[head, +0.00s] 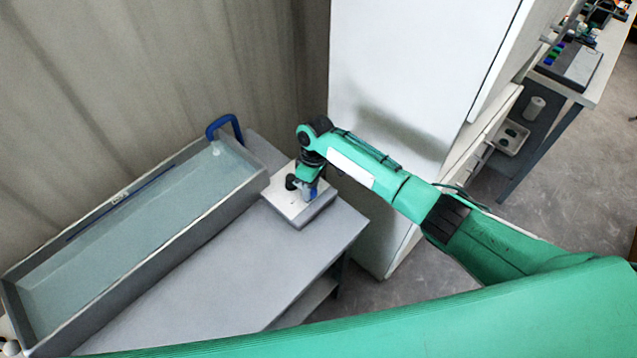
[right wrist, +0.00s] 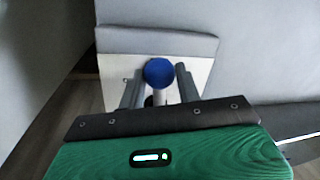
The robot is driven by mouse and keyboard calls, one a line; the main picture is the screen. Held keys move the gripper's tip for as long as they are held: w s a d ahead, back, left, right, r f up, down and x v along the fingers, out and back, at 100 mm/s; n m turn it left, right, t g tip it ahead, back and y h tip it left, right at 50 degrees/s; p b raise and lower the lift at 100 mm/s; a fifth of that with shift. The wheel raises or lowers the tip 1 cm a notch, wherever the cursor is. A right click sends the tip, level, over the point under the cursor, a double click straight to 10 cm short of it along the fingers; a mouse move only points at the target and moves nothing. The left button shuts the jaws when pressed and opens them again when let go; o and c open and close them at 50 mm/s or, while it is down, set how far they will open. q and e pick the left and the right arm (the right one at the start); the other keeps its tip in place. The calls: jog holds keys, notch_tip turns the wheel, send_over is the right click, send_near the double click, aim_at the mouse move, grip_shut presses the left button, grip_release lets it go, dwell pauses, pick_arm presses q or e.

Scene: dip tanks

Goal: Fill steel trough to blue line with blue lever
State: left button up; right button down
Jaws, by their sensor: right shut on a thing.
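The steel trough (head: 215,218) is long and open-topped and lies along the left of the table in the head view. Pale, clear water (head: 125,240) covers its floor. The blue line (head: 120,204) runs along the inside of its far wall; the water's edge looks close below it, but the exact gap is hard to tell. A blue curved spout (head: 225,124) stands at the trough's far end. My right gripper (head: 309,190) is shut on the blue lever, whose round blue knob (right wrist: 158,72) shows between the fingers in the right wrist view. My left gripper is out of view.
The lever stands on a pale box (head: 289,206) on the grey table (head: 240,270). A white cabinet (head: 400,75) is close behind my right arm. A wall (head: 150,60) runs behind the trough. Another bench (head: 600,70) stands far right.

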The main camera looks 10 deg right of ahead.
dwell(0.4)
jog(key=c, duration=1)
grip_release()
notch_tip(320, 180, up, 14)
jog(key=w+d+b, duration=0.1)
jog(key=w+b, duration=0.1)
jog(key=b, duration=0.1)
jog(key=shift+d+f, duration=0.2)
jog(key=shift+d, duration=0.05)
